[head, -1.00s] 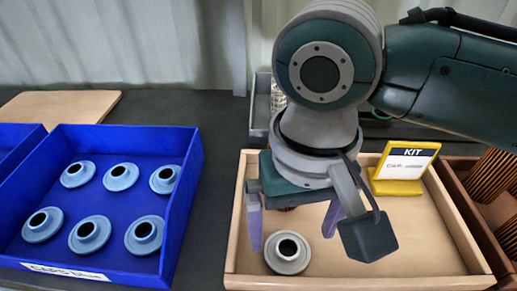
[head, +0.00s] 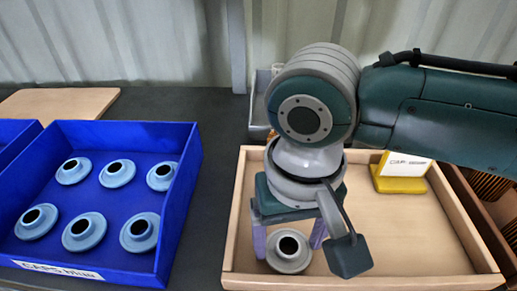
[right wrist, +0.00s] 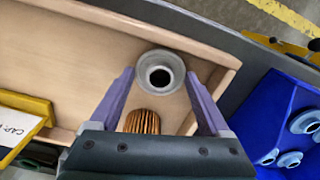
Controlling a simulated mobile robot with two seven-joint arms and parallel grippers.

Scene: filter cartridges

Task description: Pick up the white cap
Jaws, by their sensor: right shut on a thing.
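The white cap (head: 289,252), greyish white with a round flange and a dark central hole, is at the front left of the wooden kit tray (head: 420,281). My right gripper (head: 289,238) reaches down over it, with one purple finger on each side. In the right wrist view the cap (right wrist: 160,76) sits between the fingertips, and the gripper is shut on it. I cannot tell any clear gap below the cap. My left gripper is not in view.
A copper pleated filter (right wrist: 142,122) is in the tray close to my right gripper. A yellow sign (head: 400,185) stands at the tray's back. A blue bin (head: 190,190) with several blue-grey caps is to the left. A brown container (head: 490,215) borders the tray's right.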

